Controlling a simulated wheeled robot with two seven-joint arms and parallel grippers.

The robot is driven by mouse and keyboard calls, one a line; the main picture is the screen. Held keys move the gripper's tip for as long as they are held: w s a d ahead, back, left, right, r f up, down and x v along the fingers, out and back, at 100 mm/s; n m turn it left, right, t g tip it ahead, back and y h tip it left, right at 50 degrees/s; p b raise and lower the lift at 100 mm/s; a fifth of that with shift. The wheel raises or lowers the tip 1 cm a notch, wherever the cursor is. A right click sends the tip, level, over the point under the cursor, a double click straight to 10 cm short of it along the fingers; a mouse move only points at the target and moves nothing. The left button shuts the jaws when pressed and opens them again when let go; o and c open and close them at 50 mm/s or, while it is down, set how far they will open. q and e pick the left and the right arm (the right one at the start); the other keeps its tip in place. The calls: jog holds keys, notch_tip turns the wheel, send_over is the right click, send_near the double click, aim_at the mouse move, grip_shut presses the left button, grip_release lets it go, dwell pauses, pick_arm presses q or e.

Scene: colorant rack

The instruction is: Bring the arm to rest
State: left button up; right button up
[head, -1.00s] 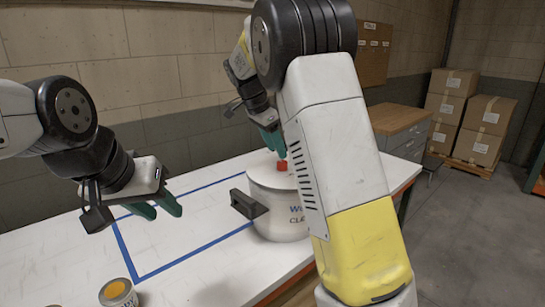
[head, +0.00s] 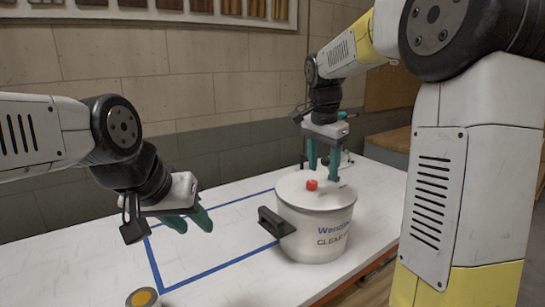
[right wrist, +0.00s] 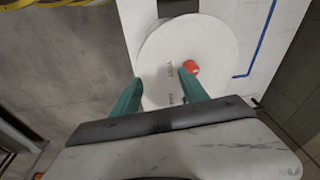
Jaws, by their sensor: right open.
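My right gripper (head: 323,173) is open and empty, pointing down over the lid of a white pot (head: 316,225) in the head view. The right wrist view shows its two teal fingers (right wrist: 160,92) spread apart over the round pale lid (right wrist: 165,45). A small red cap (head: 312,185) sits on the lid near the fingers, not held; it also shows near the right-hand fingertip in the right wrist view (right wrist: 191,67). My left gripper (head: 196,227) hangs over the table at left, its fingers a little apart with nothing between them.
The pot has a dark handle (head: 276,222) sticking out to the left. Blue tape (head: 220,268) outlines a clear area on the white table. A tin with an orange top (head: 143,298) stands at the front left. A wall stands behind the table.

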jog(key=s+f+n+t+y, duration=0.2)
jog(key=s+n, duration=0.8)
jog(key=s, duration=1.2)
jog(key=shift+s+t+y, duration=0.25)
jog(key=shift+t+y, duration=0.35)
jog(key=shift+t, duration=0.5)
